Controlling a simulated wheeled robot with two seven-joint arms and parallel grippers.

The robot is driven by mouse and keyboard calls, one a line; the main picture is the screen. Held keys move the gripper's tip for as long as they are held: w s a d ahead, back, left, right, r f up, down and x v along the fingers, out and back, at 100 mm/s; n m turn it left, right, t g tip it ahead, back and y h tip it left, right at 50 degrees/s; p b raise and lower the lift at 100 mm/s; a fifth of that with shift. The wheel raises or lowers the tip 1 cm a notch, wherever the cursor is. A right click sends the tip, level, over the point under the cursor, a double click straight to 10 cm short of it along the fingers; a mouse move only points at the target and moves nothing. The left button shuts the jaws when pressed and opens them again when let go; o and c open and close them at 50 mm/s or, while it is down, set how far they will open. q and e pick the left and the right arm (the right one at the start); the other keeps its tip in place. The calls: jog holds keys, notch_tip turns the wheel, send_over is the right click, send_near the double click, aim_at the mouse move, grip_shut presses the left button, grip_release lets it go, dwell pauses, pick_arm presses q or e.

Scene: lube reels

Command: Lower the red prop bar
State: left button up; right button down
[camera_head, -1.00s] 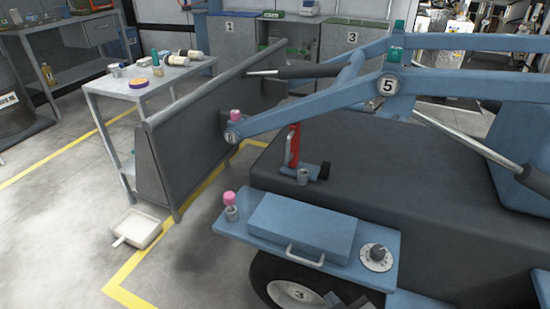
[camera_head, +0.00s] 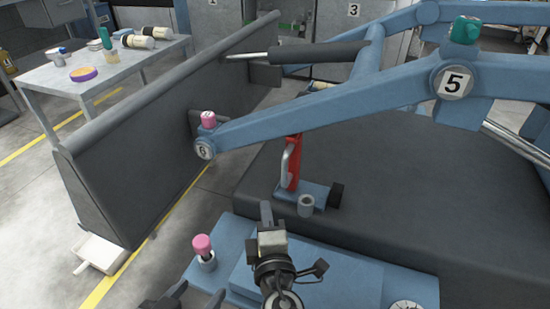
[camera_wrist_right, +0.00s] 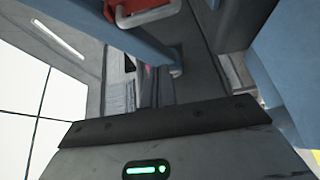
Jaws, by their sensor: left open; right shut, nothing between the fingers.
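The red prop bar (camera_head: 294,170) stands upright on a small blue bracket on the dark machine body, under the blue lift arm (camera_head: 330,118). A pale grey handle (camera_head: 286,158) runs along its left side. The right wrist view shows red with a pale handle (camera_wrist_right: 148,14) at the top edge. My right gripper (camera_head: 267,213) is shut and empty, just in front of the bracket and below the bar, apart from it. My left gripper (camera_head: 198,292) is open and empty at the bottom edge, left of the blue box; most of it is cut off.
A grey cup (camera_head: 306,206) and black knob (camera_head: 336,196) sit by the bar's foot. A pink-capped fitting (camera_head: 204,252) stands on the blue shelf, another pink cap (camera_head: 208,119) at arm joint 6. A dark panel (camera_head: 140,150) stands left, with a white tray (camera_head: 101,253) on the floor.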

aim_at(290, 167)
jog(key=w+a, duration=0.2)
jog(key=w, duration=0.9)
pick_arm(q)
jog(key=shift+s+a+r+p, duration=0.1)
jog(key=shift+a+r+p, duration=0.1)
jog(key=shift+r+p, duration=0.15)
pick_arm(e)
jog(key=d, duration=0.1)
jog(key=s+d, duration=0.1)
jog(key=d, duration=0.2)
jog(key=shift+s+d+r, duration=0.15)
jog(key=shift+s+r, duration=0.05)
jog(key=shift+s, duration=0.05)
